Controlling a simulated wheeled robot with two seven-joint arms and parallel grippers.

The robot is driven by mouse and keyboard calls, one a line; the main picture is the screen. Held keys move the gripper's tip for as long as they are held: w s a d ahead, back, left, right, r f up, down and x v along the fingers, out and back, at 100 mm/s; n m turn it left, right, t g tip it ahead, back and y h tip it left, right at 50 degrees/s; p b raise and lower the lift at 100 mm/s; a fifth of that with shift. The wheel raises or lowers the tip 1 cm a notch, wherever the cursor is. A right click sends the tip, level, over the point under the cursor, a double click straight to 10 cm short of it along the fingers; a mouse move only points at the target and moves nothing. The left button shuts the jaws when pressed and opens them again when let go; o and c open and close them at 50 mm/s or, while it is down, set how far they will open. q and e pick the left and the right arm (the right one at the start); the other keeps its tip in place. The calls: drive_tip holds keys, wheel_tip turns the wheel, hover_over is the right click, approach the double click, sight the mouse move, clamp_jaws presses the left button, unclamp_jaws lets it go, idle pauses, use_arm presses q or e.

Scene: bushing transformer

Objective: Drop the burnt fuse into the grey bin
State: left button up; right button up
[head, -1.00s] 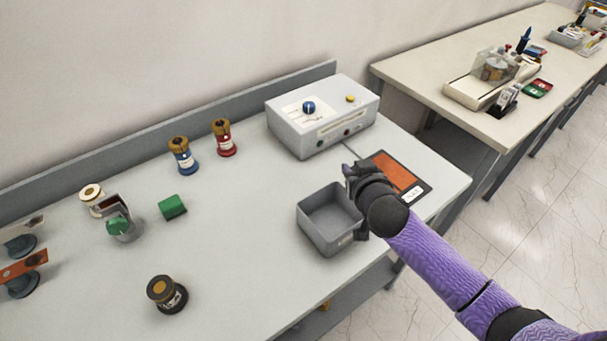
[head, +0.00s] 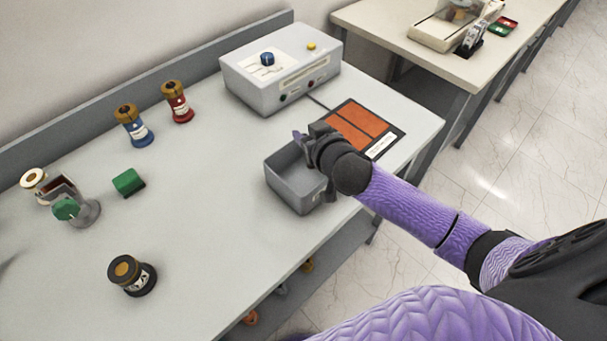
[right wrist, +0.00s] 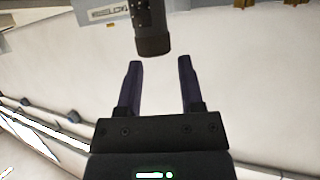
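The grey bin (head: 288,190) stands open-topped near the table's front edge in the head view. My right gripper (head: 306,140) is over its back right part and hides some of the inside. In the right wrist view my right gripper (right wrist: 160,65) has its two fingers well apart with nothing between the tips. A dark cylinder (right wrist: 151,30) shows beyond the fingertips; I cannot tell whether it is the burnt fuse. No fuse is recognisable in the head view. My left gripper is not in view.
A grey device (head: 280,72) with a blue knob stands behind the bin, and an orange-panelled pad (head: 358,128) lies to the right. Blue (head: 134,127), red (head: 177,103) and black (head: 132,276) bushings and a green block (head: 128,183) stand left. The table between is clear.

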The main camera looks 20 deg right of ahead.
drive_tip(key=shift+o, duration=1.1)
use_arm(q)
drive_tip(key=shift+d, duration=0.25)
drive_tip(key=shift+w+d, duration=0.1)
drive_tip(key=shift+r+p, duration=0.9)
use_arm(e)
drive_tip(key=v, duration=1)
